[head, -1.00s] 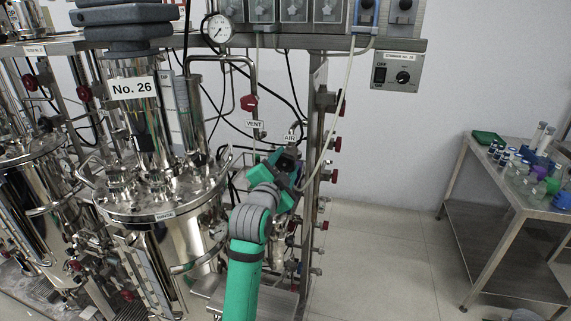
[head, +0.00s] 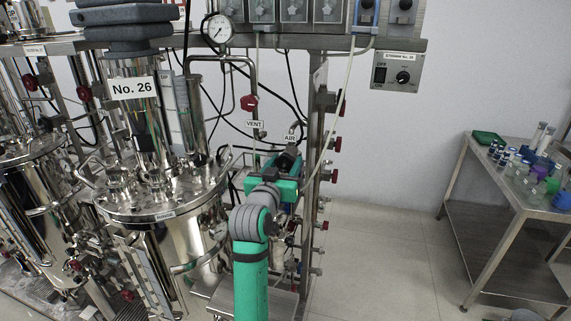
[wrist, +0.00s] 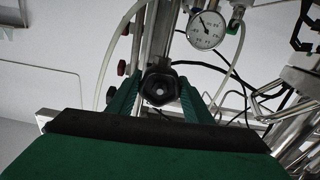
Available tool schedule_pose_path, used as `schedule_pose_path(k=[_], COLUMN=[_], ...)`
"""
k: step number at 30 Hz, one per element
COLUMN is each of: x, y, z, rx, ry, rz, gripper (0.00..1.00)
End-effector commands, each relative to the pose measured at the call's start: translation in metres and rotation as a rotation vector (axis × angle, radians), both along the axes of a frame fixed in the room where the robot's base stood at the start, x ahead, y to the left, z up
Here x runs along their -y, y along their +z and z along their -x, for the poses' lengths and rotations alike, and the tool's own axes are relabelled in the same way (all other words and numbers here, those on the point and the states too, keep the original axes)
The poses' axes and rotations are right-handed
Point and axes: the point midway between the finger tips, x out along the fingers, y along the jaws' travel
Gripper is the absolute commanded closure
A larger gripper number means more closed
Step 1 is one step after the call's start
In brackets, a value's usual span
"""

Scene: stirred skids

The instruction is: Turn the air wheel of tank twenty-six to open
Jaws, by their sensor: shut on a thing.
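Tank twenty-six (head: 165,200) is a shiny steel vessel with a "No. 26" label (head: 134,88) on its upper part. To its right, an "AIR" label (head: 290,137) hangs on the pipework just above my gripper (head: 287,165). In the wrist view, my gripper's two green fingers stand on either side of a dark, lobed wheel (wrist: 160,88) with a round hub, and are shut on it. In the head view my gripper and wrist hide most of this wheel. How far it is turned cannot be told.
A red wheel (head: 249,102) sits on the pipe above the "VENT" label (head: 254,124). A steel post (head: 314,140) with several red knobs stands just right of my gripper. A pressure gauge (head: 220,28) is above. A side table (head: 512,195) stands far right, with clear floor between.

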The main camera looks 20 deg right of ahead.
Motion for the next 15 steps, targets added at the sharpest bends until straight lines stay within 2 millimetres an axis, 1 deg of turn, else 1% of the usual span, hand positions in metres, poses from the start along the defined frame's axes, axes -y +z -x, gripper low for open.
schedule_pose_path(k=[1, 15], x=[0.0022, 0.002], y=[-0.0025, -0.0025], z=[0.0008, 0.0007], rx=[-0.029, -0.28], ry=[-0.003, -0.003], rz=[0.034, 0.404], gripper=[0.76, 0.76])
